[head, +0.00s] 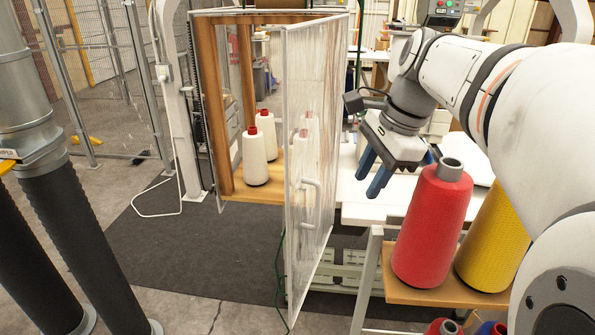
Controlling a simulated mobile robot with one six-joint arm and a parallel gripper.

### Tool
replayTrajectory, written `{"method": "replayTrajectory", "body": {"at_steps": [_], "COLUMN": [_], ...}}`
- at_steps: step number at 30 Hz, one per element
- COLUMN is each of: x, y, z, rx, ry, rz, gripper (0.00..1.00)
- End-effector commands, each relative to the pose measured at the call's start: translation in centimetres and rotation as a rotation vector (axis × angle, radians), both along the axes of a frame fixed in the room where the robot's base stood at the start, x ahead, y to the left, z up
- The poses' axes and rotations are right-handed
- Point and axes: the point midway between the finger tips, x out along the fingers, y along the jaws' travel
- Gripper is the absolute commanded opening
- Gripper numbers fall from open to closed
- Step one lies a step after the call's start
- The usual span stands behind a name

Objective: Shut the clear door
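The clear door (309,150) stands swung open toward me, its see-through panel edge-on and slanting away to the right. Its pale handle (311,203) is on the panel's lower half. The door belongs to a wood-framed clear cabinet (217,105) whose front opening shows at the left. White thread cones with red tops (254,158) stand on its wooden floor, some seen through the door. My gripper (370,183) is to the right of the door, apart from it, pointing down over a white table. Its two blue fingers are spread with nothing between them.
A red thread cone (432,222) and a yellow cone (492,240) stand on a wooden shelf (440,291) close below my arm. The white table (375,196) lies behind the door. A dark mat (205,240) covers clear floor left of the door.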

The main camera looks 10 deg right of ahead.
Motion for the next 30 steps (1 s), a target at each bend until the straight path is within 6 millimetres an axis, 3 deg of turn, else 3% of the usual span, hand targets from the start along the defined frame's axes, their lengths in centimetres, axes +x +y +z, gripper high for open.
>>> {"method": "replayTrajectory", "body": {"at_steps": [6,12,17,28,30], "x": [3.2,4.0,4.1,4.8,5.3], "y": [-2.2,-2.6,-1.8,1.0,2.2], "z": [-0.5,-0.4,-2.2,-9.4,-9.1], "rx": [0.135,0.173,0.173,0.172,0.172], "ry": [0.136,0.182,0.186,0.185,0.181], "rz": [-0.312,-0.406,-0.404,-0.402,-0.399], "gripper": [0.14,0.00,0.00,0.00,0.00]}}
